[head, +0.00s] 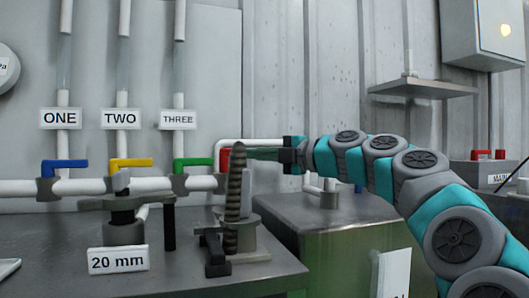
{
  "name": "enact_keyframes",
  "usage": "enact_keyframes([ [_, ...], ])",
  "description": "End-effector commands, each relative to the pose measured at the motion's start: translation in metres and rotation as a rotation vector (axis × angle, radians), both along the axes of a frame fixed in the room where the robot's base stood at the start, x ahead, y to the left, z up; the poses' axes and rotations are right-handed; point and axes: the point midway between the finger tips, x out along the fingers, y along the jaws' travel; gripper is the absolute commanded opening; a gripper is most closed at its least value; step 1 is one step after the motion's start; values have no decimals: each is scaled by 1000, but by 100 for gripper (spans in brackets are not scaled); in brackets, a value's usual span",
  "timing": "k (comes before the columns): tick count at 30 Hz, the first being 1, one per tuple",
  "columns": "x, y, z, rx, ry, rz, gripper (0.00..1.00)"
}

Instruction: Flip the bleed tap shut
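A red tap handle (224,160) stands at the right end of the white pipe run, partly hidden behind a dark ribbed wheel seen edge-on (233,195). It looks upright and is the likely bleed tap, though I see no label naming it. My gripper (262,154) reaches in from the right at about the height of the red handle, just right of the ribbed wheel. Its dark fingers point left, below a white pipe (250,142). I cannot tell whether they are apart or whether they touch the red handle.
Blue (64,164), yellow (130,162) and green (193,162) tap handles lie level on the pipe, below signs ONE, TWO and THREE. A grey bench (180,275) carries a 20 mm sign (118,260). A green-sided tank (335,245) stands below my arm.

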Motion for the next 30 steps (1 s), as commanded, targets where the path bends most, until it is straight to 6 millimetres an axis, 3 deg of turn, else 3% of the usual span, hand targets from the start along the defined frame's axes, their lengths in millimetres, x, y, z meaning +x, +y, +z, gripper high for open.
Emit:
enact_keyframes([
  [8,33,48,1,-2,4,0,0],
  [18,63,33,1,0,1,-1,0],
  [30,69,31,-1,1,2,0,0],
])
